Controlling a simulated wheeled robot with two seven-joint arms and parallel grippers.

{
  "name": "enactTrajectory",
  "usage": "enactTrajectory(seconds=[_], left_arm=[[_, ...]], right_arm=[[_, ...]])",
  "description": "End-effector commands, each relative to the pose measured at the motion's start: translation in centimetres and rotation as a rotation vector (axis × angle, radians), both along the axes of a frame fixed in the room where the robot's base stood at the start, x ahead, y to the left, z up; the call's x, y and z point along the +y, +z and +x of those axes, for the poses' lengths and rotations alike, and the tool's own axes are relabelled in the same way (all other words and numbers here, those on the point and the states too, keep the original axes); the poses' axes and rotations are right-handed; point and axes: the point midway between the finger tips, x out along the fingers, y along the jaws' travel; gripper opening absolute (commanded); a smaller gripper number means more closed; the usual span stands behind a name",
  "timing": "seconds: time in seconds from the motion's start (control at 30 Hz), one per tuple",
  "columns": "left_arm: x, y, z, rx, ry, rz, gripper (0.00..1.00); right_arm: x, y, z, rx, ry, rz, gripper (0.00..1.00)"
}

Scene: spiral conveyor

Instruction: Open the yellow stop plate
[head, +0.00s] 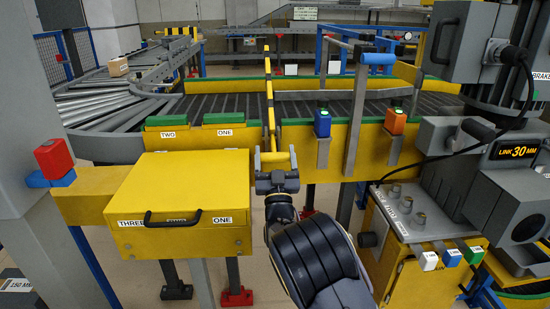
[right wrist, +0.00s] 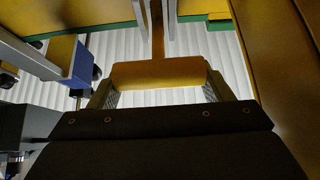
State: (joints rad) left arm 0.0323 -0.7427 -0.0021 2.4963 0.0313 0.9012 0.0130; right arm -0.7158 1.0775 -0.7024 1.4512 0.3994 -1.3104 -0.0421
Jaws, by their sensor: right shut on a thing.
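The yellow stop plate (head: 270,88) shows in the head view as a narrow yellow-and-black striped bar, seen nearly edge-on, running across the belt line of the conveyor. Its yellow handle (head: 275,156) is at the near end, by the front rail. My right gripper (head: 276,167) comes up from below and is shut on this handle. In the right wrist view the yellow handle (right wrist: 160,73) lies crosswise between the two fingers of my right gripper (right wrist: 160,88), with a brown-yellow bar running on beyond it. My left gripper is not in view.
A yellow box with a black handle (head: 180,203) stands left of my right arm. Blue (head: 322,124) and orange (head: 395,121) button boxes are right of the plate. A grey machine (head: 480,140) fills the right side. A small carton (head: 118,67) sits on the rollers at far left.

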Motion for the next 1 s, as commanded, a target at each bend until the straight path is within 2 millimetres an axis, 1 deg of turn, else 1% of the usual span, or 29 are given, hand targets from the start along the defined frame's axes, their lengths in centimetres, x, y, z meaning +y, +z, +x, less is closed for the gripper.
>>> enactTrajectory(seconds=[0.1, 0.13, 0.27, 0.3, 0.53, 0.63, 0.77, 0.9, 1.0], left_arm=[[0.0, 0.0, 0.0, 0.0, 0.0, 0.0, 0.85], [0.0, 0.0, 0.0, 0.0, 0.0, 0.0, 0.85], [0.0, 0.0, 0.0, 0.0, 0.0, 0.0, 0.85], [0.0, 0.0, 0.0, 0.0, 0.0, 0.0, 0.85], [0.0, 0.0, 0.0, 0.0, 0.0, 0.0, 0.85], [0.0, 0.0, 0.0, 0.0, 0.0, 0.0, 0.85], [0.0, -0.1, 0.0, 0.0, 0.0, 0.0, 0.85], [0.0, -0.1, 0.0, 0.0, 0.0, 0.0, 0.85], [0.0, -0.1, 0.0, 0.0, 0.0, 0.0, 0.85]], right_arm=[[0.0, 0.0, 0.0, -0.001, -0.001, -0.003, 0.32], [0.0, 0.0, 0.0, -0.001, -0.001, -0.003, 0.75], [0.0, 0.0, 0.0, -0.001, 0.0, -0.002, 0.92], [0.0, 0.0, 0.0, 0.0, 0.0, -0.002, 0.95], [0.0, 0.0, 0.0, 0.0, -0.001, -0.001, 0.95], [0.0, -0.3, -0.4, 0.001, -0.001, -0.001, 0.95], [0.0, -1.4, -1.9, 0.004, 0.0, -0.001, 0.95], [0.0, -2.9, -3.9, 0.003, 0.0, -0.001, 0.95], [0.0, -3.7, -5.1, 0.003, 0.0, -0.002, 0.95]])
